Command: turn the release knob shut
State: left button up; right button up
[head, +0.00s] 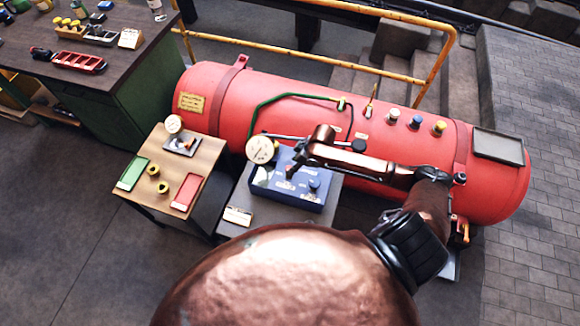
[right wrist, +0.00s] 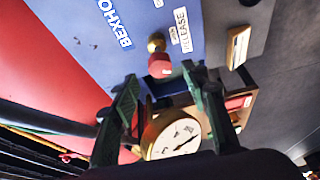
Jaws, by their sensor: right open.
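The blue box (head: 300,190) stands on a small grey table against the red boiler. In the right wrist view, its blue face (right wrist: 105,50) carries a RELEASE label (right wrist: 181,30). Beside the label is the release knob (right wrist: 160,66), red with a brass stem. In the right wrist view, the open fingers (right wrist: 160,74) point at the knob, which sits between or just beyond the tips; contact is unclear. My left gripper is out of view.
A round gauge (head: 260,149) stands at the box's left; it also shows close between the fingers in the right wrist view (right wrist: 174,138). A lever with a black ball (head: 358,146) passes behind my gripper. The red boiler (head: 300,100) lies behind. A wooden table (head: 190,155) holds trays.

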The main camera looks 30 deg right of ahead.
jog(key=x, duration=0.2)
jog(key=shift+w+a+f, duration=0.1)
jog(key=shift+w+f, duration=0.05)
jog(key=shift+f, duration=0.1)
jog(key=shift+w+a+f, duration=0.1)
jog(key=shift+f, duration=0.55)
jog(key=c, duration=0.7)
grip_shut()
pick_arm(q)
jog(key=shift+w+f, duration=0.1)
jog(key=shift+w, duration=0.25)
